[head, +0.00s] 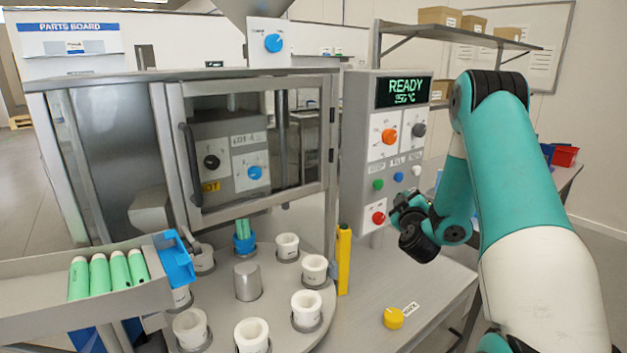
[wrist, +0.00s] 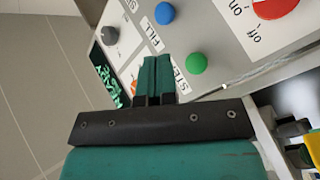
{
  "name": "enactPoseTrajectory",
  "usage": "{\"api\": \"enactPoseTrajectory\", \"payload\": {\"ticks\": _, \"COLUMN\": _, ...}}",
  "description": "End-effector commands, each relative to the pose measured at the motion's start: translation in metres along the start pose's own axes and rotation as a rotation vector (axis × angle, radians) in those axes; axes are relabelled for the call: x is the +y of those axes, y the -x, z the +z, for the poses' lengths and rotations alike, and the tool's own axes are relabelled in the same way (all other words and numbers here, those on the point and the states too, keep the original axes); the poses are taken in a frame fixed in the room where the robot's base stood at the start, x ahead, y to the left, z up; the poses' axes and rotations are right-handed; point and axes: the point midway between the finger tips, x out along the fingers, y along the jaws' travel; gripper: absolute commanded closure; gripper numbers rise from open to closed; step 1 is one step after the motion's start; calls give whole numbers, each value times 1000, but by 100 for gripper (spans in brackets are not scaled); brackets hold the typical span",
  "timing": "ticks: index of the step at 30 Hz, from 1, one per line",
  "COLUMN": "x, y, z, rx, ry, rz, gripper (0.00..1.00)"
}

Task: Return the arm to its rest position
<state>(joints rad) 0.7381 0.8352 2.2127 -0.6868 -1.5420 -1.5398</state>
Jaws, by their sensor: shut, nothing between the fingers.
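My gripper (head: 400,205) hangs in front of the lower part of the grey control panel (head: 352,140), close to its buttons. In the wrist view its two teal fingers (wrist: 155,65) are shut together and hold nothing. They point at the panel face, between the blue button (wrist: 164,13) and the green button (wrist: 196,63). I cannot tell whether the tips touch the panel. My teal and white arm is bent, with its elbow high on the right of the head view.
The display (head: 404,92) reads READY. A turntable (head: 235,305) with several white cups stands left, near a tray (head: 150,297) of green tubes. A shelf (head: 455,36) with boxes is behind my arm.

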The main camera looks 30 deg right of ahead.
Motion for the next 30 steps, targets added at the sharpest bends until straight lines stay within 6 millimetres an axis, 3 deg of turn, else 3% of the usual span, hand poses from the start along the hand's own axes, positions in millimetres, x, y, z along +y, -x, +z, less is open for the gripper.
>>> {"api": "enactPoseTrajectory", "payload": {"ticks": 5, "x": -1, "y": 0, "z": -1, "rx": 2, "ry": -2, "rz": -3, "gripper": 100}}
{"api": "enactPoseTrajectory", "payload": {"ticks": 8, "x": -8, "y": 1, "z": -17, "rx": 29, "ry": -28, "rz": -51, "gripper": 100}}
{"api": "enactPoseTrajectory", "payload": {"ticks": 11, "x": -28, "y": 8, "z": -60, "rx": 93, "ry": -100, "rz": -187, "gripper": 100}}
{"api": "enactPoseTrajectory", "payload": {"ticks": 14, "x": -58, "y": 33, "z": -122, "rx": 167, "ry": -199, "rz": -416, "gripper": 100}}
{"api": "enactPoseTrajectory", "payload": {"ticks": 18, "x": -97, "y": 102, "z": -204, "rx": 198, "ry": -311, "rz": -797, "gripper": 100}}
{"api": "enactPoseTrajectory", "payload": {"ticks": 22, "x": -118, "y": 192, "z": -255, "rx": 133, "ry": -343, "rz": -1152, "gripper": 100}}
{"api": "enactPoseTrajectory", "payload": {"ticks": 26, "x": -116, "y": 295, "z": -276, "rx": -26, "ry": -292, "rz": -1465, "gripper": 100}}
{"api": "enactPoseTrajectory", "payload": {"ticks": 27, "x": -111, "y": 326, "z": -275, "rx": -93, "ry": -259, "rz": -1545, "gripper": 100}}
{"api": "enactPoseTrajectory", "payload": {"ticks": 30, "x": -91, "y": 393, "z": -263, "rx": -271, "ry": -156, "rz": -1686, "gripper": 100}}
